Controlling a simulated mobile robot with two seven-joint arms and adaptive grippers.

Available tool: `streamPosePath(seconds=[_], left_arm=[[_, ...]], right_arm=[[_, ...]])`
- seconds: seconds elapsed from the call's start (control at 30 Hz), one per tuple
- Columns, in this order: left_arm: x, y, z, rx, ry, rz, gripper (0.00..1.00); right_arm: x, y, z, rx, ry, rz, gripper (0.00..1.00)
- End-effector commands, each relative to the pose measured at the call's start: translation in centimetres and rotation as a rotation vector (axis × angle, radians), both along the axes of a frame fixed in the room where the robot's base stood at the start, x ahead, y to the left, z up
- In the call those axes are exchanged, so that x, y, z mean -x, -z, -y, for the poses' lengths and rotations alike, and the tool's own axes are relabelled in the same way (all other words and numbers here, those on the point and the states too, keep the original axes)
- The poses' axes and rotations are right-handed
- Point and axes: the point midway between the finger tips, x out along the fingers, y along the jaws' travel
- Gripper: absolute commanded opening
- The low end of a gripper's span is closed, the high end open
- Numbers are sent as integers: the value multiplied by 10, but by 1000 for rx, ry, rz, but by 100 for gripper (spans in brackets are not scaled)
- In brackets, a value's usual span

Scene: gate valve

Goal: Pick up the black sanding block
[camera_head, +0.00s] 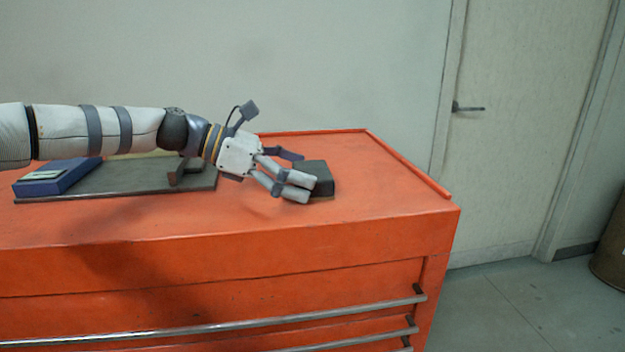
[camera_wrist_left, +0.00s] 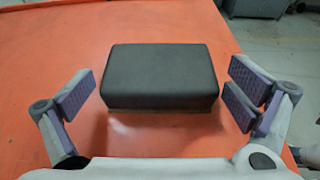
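The black sanding block (camera_head: 320,177) sits on the orange cabinet top, toward its right end. In the left wrist view the block (camera_wrist_left: 160,78) lies ahead of the palm, between and slightly beyond the spread fingers. My left gripper (camera_head: 302,180) is open, its fingers low by the block and partly hiding it in the head view. In the wrist view the left gripper's finger pads (camera_wrist_left: 165,98) stand on both sides with gaps to the block, so nothing is held. My right gripper is not in view.
The orange cabinet (camera_head: 390,205) has a raised rim at its back and right edges. A dark flat plate (camera_head: 125,180) with an upright bracket and a blue box (camera_head: 58,178) lie at the left, under my left arm. Bare top surrounds the block.

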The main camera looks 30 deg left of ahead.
Motion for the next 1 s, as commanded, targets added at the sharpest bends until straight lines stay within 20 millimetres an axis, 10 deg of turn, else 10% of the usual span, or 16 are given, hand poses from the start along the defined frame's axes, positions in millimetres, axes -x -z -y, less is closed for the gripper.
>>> streamPosePath(seconds=[0.17, 0.53, 0.7, 0.93, 1.0], left_arm=[[0, 0, 0, 0, 0, 0, 52], [0, -6, 0, -1, 0, 2, 51], [1, -40, 0, -2, 0, 9, 51], [60, -118, 12, -1, 2, 42, 51], [72, -110, 16, 1, 3, 19, 51]], right_arm=[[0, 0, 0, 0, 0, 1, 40], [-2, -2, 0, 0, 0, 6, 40], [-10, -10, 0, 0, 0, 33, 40], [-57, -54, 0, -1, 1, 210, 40], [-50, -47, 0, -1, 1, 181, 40]])
